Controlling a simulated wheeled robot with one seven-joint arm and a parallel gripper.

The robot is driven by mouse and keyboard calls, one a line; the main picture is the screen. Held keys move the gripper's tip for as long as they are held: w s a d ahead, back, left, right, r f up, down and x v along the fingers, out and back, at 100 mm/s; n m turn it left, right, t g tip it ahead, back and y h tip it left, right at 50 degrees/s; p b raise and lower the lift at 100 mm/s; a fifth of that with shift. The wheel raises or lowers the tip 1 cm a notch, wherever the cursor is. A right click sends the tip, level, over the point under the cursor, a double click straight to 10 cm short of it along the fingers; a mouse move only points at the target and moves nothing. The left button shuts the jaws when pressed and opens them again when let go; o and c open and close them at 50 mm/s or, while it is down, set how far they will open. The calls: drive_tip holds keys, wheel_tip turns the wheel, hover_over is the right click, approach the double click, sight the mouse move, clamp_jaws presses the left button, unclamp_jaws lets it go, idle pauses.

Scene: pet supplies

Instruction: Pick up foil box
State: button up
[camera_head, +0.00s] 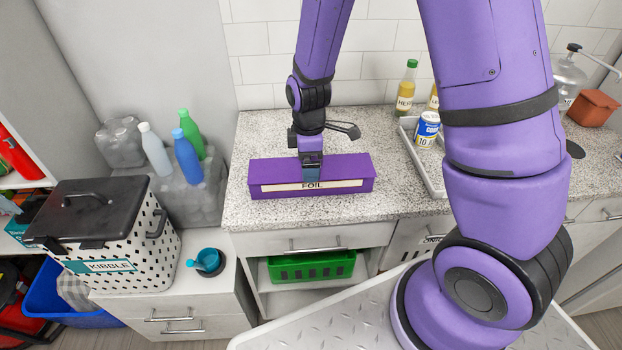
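The foil box (345,169) is a long purple box with a pale label reading FOIL on its front. It lies lengthwise on the speckled countertop near its front edge. My gripper (311,171) points down at the middle of the box, and its dark bluish finger end overlaps the box top and upper front in the picture. Only the near side of the gripper shows. The far finger is hidden, so I cannot tell whether the fingers close on the box or only stand at it.
A light tray (437,186) with a can (427,129) stands to the right, partly behind my arm. Bottles (407,88) stand by the wall. The counter left of the box is mostly clear.

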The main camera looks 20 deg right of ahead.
drive_tip(key=shift+s+d+f, duration=0.1)
drive_tip(key=shift+d+f, duration=0.05)
drive_tip(key=shift+f, duration=1.2)
drive_tip(key=shift+s+d+f, duration=0.1)
drive_tip(key=shift+f, duration=1.25)
drive_tip(key=c, duration=0.7)
drive_tip(key=shift+c, duration=0.2)
drive_tip(key=shift+r, duration=0.15)
